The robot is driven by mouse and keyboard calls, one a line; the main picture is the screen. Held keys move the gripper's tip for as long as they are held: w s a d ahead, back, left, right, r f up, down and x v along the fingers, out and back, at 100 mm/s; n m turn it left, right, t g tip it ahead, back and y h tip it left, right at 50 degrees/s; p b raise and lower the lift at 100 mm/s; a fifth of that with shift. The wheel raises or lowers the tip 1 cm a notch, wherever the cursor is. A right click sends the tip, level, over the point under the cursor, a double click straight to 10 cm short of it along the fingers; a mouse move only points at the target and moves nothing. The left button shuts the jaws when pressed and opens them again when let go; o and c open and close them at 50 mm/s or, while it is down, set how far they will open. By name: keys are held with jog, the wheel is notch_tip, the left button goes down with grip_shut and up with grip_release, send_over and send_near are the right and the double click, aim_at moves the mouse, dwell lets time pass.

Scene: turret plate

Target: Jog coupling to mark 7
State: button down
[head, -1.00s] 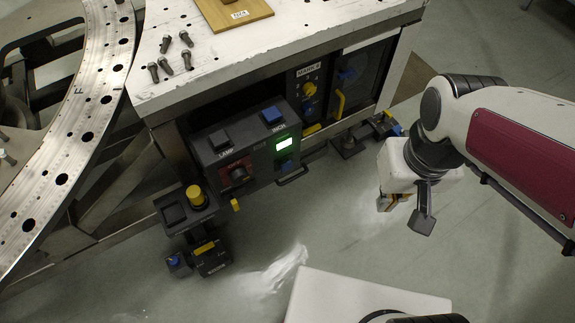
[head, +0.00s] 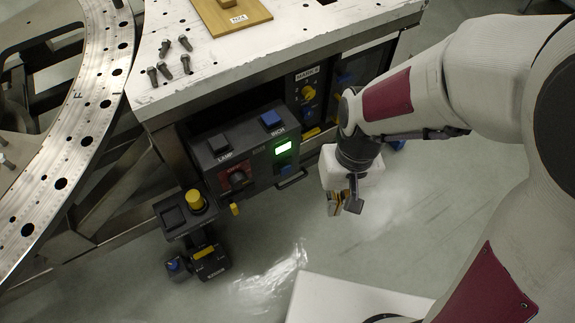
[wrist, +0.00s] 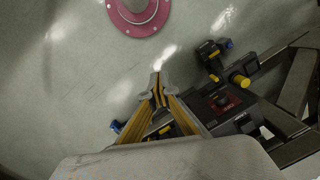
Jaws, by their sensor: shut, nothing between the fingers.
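The curved, drilled metal turret plate (head: 100,90) lies at the left of the head view, with engraved letters on it. I cannot identify a coupling. A dark control box (head: 250,160) hangs under the table edge, with a blue INCH button (head: 271,119), a black LAMP button (head: 219,144), a red-backed knob (head: 237,178) and a lit green display (head: 283,148). Behind it is a MARK selector with a yellow knob (head: 308,92); its setting is too small to read. My gripper (head: 343,205) is shut and empty, pointing down right of the box. Its fingertips meet in the wrist view (wrist: 157,78).
A yellow button (head: 195,199) stands on a dark pedestal left of the box, above a small pendant (head: 210,261). The white table (head: 290,35) carries loose bolts (head: 164,70) and a wooden plate (head: 232,20). A white surface (head: 350,298) is at the bottom.

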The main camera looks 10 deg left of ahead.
jog(key=a+f, duration=0.5)
jog(key=f, duration=0.6)
jog(key=a+f, duration=0.5)
jog(key=f, duration=0.6)
jog(key=w+d+f+t, duration=0.1)
jog(key=f+t, duration=0.1)
jog(key=f, duration=0.5)
jog(key=w+d+f+n+t+h, duration=0.1)
jog(key=d+f+t, duration=0.15)
jog(key=f, duration=0.55)
jog(key=w+d+f+t, duration=0.1)
jog(key=f+t, duration=0.2)
jog(key=f, duration=0.4)
jog(key=w+a+r+t+y, duration=0.1)
jog(key=w+a+r+t, duration=0.1)
jog(key=w+r+t, duration=0.6)
jog(key=w+r, duration=0.2)
jog(key=w, duration=0.1)
jog(key=shift+a+r+n, duration=0.15)
jog(key=shift+r+n, duration=0.15)
jog(key=shift+r, duration=0.1)
jog(key=shift+w+a+t, duration=0.15)
jog(key=shift+t, duration=0.1)
